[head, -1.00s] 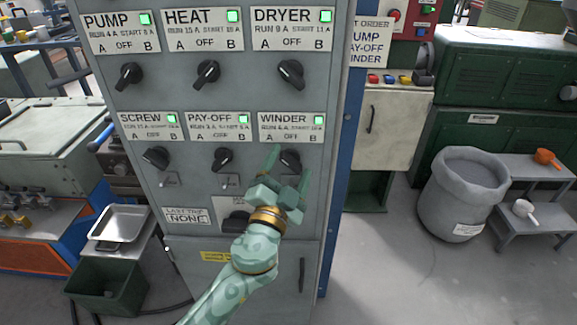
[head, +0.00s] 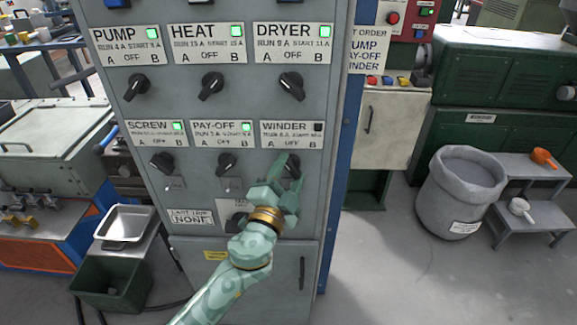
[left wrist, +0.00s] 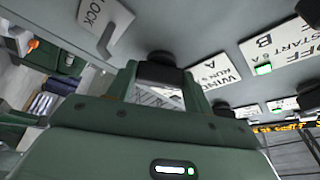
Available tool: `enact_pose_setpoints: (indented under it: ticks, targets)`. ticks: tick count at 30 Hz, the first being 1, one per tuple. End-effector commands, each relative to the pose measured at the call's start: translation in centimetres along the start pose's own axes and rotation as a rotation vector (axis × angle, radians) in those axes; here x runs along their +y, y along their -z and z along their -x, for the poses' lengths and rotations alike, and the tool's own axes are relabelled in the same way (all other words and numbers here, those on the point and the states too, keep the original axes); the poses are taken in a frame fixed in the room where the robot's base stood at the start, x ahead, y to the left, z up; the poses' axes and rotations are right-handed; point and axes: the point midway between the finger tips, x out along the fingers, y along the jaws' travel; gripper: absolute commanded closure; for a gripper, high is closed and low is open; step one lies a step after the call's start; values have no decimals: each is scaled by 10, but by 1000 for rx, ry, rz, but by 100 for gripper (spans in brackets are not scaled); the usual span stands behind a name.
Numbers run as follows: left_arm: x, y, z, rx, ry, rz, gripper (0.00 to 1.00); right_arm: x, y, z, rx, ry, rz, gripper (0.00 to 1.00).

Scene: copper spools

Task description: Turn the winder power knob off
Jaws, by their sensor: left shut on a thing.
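The winder knob (head: 295,167) is black and sits under the WINDER label (head: 291,134) on the grey cabinet. My left gripper (head: 288,170) is at this knob and shut on it, and its fingers hide much of it. In the left wrist view the black knob (left wrist: 160,62) shows between the two green fingers. The knob's exact pointing direction is hidden. The winder lamp (head: 318,127) is dark. The pay-off lamp (head: 247,127) and the screw lamp (head: 178,126) are green. My right gripper is not in view.
The pay-off knob (head: 226,164) and screw knob (head: 162,163) are left of the winder knob. The dryer knob (head: 291,86) is above it. A lever switch (head: 236,221) sits below, partly hidden by my arm. Open floor lies to the right, before a grey bin (head: 460,200).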

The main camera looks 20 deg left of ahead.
Motion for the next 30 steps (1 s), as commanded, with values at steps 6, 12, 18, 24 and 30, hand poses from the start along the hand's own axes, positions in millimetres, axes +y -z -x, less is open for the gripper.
enact_pose_setpoints:
  ticks: [6,12,18,24,30]
  targets:
    - [-7,4,-1,0,-73,-172,72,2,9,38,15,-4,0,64]
    - [-7,4,-1,1,-134,-315,72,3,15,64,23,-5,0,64]
    - [-6,3,0,1,-179,-423,72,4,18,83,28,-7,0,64]
    - [-4,2,0,1,-205,-489,72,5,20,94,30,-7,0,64]
    - [-2,1,0,1,-216,-514,72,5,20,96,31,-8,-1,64]
